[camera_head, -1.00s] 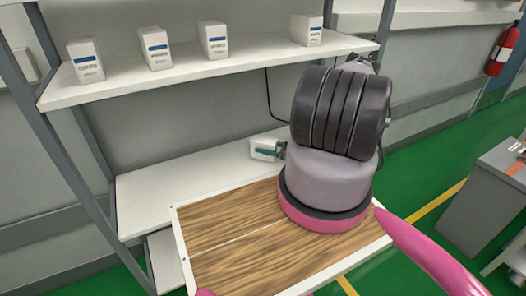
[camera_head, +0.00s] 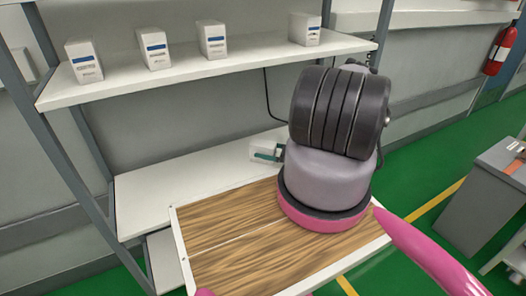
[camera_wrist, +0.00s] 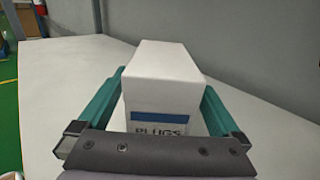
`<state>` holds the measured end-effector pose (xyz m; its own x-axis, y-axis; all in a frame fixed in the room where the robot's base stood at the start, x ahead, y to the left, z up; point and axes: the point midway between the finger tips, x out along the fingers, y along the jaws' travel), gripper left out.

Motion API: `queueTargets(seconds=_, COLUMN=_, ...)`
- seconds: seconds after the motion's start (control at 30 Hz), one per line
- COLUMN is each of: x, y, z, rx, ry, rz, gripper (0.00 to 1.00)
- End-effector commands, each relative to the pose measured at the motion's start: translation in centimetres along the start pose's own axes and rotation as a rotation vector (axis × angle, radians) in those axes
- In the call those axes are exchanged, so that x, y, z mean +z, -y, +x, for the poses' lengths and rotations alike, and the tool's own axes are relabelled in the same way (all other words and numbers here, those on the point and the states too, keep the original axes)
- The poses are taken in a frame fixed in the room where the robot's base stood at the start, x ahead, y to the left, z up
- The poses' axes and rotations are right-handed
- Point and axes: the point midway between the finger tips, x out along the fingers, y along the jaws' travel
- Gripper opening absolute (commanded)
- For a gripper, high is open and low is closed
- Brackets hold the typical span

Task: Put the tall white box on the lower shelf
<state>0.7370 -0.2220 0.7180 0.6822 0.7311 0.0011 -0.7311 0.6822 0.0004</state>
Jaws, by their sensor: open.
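The white box (camera_wrist: 165,75) has a blue band and the word PLUGS on the face toward my gripper. It rests on the lower shelf (camera_wrist: 262,130). In the head view the box (camera_head: 264,147) is small and partly hidden by my gripper and arm, on the right part of the lower shelf (camera_head: 165,190). My gripper (camera_wrist: 163,88) is open, with one green finger on each side of the box. I cannot tell whether either finger touches it. In the head view my gripper (camera_head: 267,155) shows only as a bit of green at the box.
Several white boxes with blue labels, one of them here (camera_head: 153,48), stand on the upper shelf (camera_head: 200,68) above. The lower shelf is clear left of the box. A grey cart (camera_head: 485,200) and a fire extinguisher (camera_head: 500,50) are at the right.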

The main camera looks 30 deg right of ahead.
Motion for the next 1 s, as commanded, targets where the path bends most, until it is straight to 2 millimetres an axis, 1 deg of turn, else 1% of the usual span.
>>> queueTargets(seconds=0.3, x=-0.1, y=0.1, z=-6.7, rx=-0.004, ry=-0.002, rz=0.0, gripper=1.0)
queueTargets(seconds=0.4, x=-0.1, y=0.0, z=-8.6, rx=-0.004, ry=-0.001, rz=0.0, gripper=1.0)
queueTargets(seconds=0.5, x=0.0, y=0.1, z=-10.1, rx=-0.003, ry=-0.001, rz=0.0, gripper=1.0)
queueTargets(seconds=0.6, x=-0.1, y=0.0, z=-11.0, rx=-0.001, ry=-0.001, rz=0.0, gripper=1.0)
queueTargets(seconds=0.7, x=0.0, y=0.0, z=-11.5, rx=-0.001, ry=-0.001, rz=0.0, gripper=1.0)
queueTargets(seconds=1.0, x=0.0, y=0.0, z=-11.5, rx=-0.001, ry=-0.001, rz=0.0, gripper=1.0)
